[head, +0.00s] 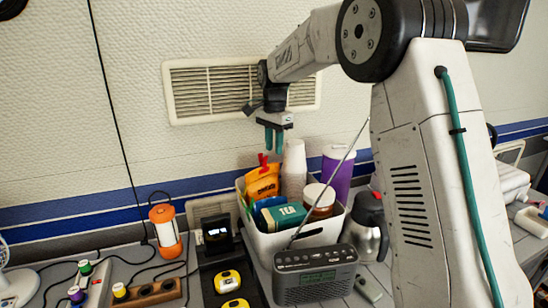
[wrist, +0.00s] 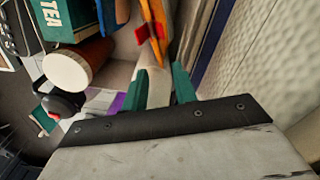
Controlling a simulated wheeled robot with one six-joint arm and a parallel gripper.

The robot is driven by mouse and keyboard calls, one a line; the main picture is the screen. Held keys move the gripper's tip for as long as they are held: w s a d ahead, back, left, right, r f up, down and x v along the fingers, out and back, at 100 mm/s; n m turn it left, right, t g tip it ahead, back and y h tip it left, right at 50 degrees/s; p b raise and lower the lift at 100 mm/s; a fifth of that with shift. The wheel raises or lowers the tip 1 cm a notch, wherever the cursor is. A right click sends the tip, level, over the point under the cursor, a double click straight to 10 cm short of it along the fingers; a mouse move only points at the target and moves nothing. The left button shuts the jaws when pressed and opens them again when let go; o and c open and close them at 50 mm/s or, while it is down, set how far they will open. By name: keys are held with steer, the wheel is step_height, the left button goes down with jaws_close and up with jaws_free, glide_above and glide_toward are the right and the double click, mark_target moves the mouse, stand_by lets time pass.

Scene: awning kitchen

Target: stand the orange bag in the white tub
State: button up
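The orange bag (head: 264,184) stands at the back left of the white tub (head: 285,241), leaning slightly, its lower part hidden by the tub wall and other goods. A red clip (head: 263,160) is at its top. The bag (wrist: 155,25) also shows edge-on at the top of the wrist view, with the red clip beside it. My gripper (head: 273,149) hangs above the bag, pointing down and apart from it. Its teal fingers (wrist: 160,78) are apart with nothing held between them; the white cups show beyond the gap.
A radio (head: 315,275) with a raised antenna stands in front. An orange lantern (head: 166,230) is left; a metal jug (head: 368,225) is right.

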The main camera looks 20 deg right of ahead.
step_height(320, 180, up, 6)
steer(key=s+r+n, duration=0.3)
steer(key=s, duration=0.8)
steer(key=s+r+n, duration=0.2)
steer(key=s+n, duration=0.1)
steer(key=s, duration=0.8)
steer(key=s+f+n, duration=0.3)
steer(key=s+f, duration=0.2)
steer(key=s, duration=0.6)
steer(key=s+a+f+n+t, duration=0.1)
steer(key=s+f+n, duration=0.3)
steer(key=s, duration=0.8)
steer(key=shift+s+a+f+n, duration=0.2)
steer(key=shift+f+n, duration=0.1)
steer(key=shift+f, duration=0.35)
steer(key=shift+s, duration=0.1)
